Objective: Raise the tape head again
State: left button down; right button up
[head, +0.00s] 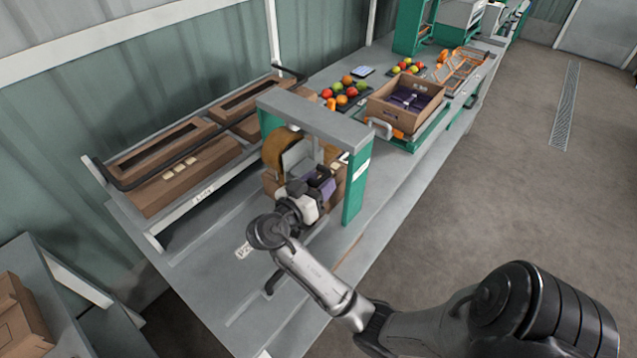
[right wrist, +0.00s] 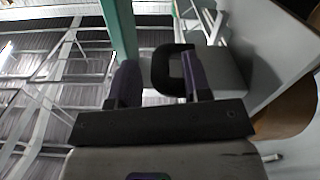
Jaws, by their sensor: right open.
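The taping station is a grey-topped gantry (head: 318,122) with green posts, on the bench. Under it hang the tape head's pale plate (head: 297,158) and a brown tape roll (head: 273,150). My right gripper (head: 322,182) is under the gantry in front of the tape head and hides part of it. In the right wrist view its two purple fingers (right wrist: 160,82) are apart. A black looped handle (right wrist: 162,68) on a grey block (right wrist: 222,75) shows between and behind the fingertips. I cannot tell whether they touch it. My left gripper is not in view.
A brown carton (head: 338,176) is partly visible under the gantry. Flat cartons lie on a rack (head: 152,243) at the left. Tomato trays (head: 345,97) and an open box (head: 378,111) stand beyond the gantry. The bench's front strip (head: 400,185) is clear.

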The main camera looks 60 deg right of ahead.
grip_shut()
dwell(0.3)
notch_tip(320, 180, up, 6)
jog(key=shift+f+p, duration=0.2)
jog(key=shift+p, duration=1)
jog(key=shift+r, duration=0.2)
jog(key=shift+c, duration=1.9)
grip_release()
jog(key=o, duration=0.4)
jog(key=shift+a+f, duration=0.1)
jog(key=shift+f, duration=0.1)
